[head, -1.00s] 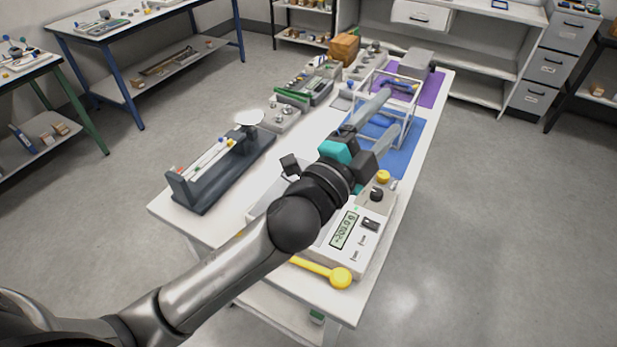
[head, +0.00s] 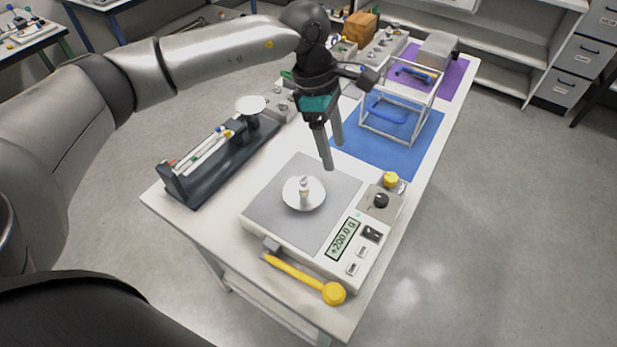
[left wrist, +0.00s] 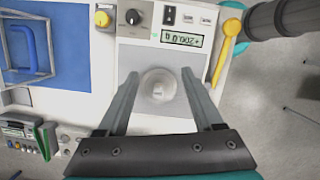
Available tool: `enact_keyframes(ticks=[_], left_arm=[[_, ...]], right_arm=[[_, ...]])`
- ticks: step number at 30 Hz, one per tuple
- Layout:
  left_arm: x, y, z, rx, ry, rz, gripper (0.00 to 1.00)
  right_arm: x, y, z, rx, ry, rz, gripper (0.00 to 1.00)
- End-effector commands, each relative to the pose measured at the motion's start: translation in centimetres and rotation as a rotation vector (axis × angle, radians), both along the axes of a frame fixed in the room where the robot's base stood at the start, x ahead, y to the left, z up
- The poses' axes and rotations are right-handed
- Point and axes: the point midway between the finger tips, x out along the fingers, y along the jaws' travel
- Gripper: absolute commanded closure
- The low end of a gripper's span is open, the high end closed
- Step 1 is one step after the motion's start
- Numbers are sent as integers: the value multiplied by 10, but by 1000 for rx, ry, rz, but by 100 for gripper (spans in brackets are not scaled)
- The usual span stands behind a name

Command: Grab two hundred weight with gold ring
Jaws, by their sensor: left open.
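A small pale weight (head: 304,188) with a faint tan-gold band stands upright on the round white pan (head: 290,200) of the scale (head: 257,228). The scale's display (head: 343,239) reads +200.0 g. My left gripper (head: 332,156) is open and empty, pointing down above the back of the scale, behind and a little right of the weight. In the left wrist view the weight (left wrist: 158,89) shows between the two open fingers (left wrist: 161,74), apart from both. My right gripper is not in view.
A yellow-handled tool (head: 305,277) lies at the scale's front edge. A dark balance rack (head: 215,165) stands to the left. A wire frame (head: 432,98) stands on a blue mat (head: 352,138) behind. A yellow-topped knob (head: 390,179) is at the scale's right.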

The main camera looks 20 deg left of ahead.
Motion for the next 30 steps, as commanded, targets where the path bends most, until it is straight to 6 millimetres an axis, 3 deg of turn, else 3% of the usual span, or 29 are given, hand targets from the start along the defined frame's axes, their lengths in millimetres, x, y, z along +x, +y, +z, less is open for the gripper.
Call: enact_keyframes(ticks=[1, 3, 7, 11, 21, 30], left_arm=[[5, 24, 4, 80, -3, 5, 32], [7, 47, 8, 163, 1, 7, 32], [7, 70, 10, 244, 12, 13, 32], [6, 74, -6, 259, 19, 12, 32], [6, 71, -73, 255, 17, 13, 32], [4, 68, -97, 253, 16, 12, 32]], right_arm=[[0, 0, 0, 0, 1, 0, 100], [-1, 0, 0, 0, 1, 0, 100], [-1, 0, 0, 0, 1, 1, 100], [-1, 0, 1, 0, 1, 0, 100], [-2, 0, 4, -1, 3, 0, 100], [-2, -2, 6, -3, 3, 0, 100]])
